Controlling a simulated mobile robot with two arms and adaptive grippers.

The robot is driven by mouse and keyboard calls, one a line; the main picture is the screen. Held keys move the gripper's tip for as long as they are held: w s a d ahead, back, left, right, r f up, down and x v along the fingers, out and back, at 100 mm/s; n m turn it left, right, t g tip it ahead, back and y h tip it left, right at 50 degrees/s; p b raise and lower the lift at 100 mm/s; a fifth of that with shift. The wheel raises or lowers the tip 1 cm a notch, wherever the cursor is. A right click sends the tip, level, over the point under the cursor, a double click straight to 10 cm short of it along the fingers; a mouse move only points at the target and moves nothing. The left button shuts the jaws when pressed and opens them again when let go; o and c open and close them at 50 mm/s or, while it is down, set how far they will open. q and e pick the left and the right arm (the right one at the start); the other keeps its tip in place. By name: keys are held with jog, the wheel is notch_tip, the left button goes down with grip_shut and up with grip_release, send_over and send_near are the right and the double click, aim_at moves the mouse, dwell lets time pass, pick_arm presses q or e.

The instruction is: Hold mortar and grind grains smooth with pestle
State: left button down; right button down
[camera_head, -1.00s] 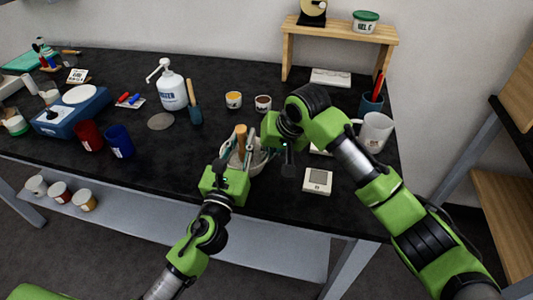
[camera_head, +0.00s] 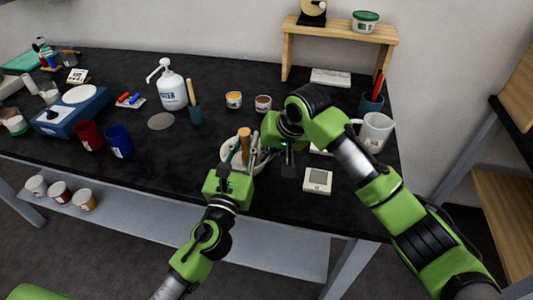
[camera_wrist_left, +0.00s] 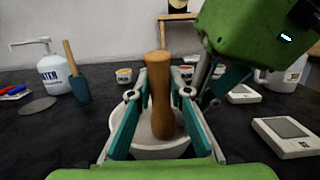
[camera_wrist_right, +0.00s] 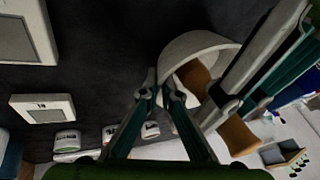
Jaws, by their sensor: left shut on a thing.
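The white mortar (camera_head: 231,160) stands near the table's front edge; its bowl also shows in the left wrist view (camera_wrist_left: 150,153) and the right wrist view (camera_wrist_right: 190,48). The wooden pestle (camera_wrist_left: 158,66) stands almost upright with its lower end in the bowl; its handle shows in the head view (camera_head: 244,135). My left gripper (camera_wrist_left: 158,98) is shut on the pestle, one finger on each side. My right gripper (camera_wrist_right: 161,82) has its fingertips close together at the mortar's rim and appears shut on its wall. I see no grains; the bowl's inside is mostly hidden.
A small scale (camera_head: 317,181) lies right of the mortar. Two small jars (camera_head: 234,99) stand behind it. A white mug (camera_head: 375,132) stands at the right.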

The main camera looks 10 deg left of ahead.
pick_arm(q)
jog(key=shift+r, duration=0.1)
pick_arm(e)
jog(key=shift+r, duration=0.1)
pick_arm(q)
jog(key=shift+a+r, duration=0.3)
jog(key=shift+r, duration=0.3)
jog(key=shift+a+r, duration=0.25)
jog(key=shift+r, duration=0.3)
pick_arm(e)
jog(key=c, duration=2.2)
grip_release()
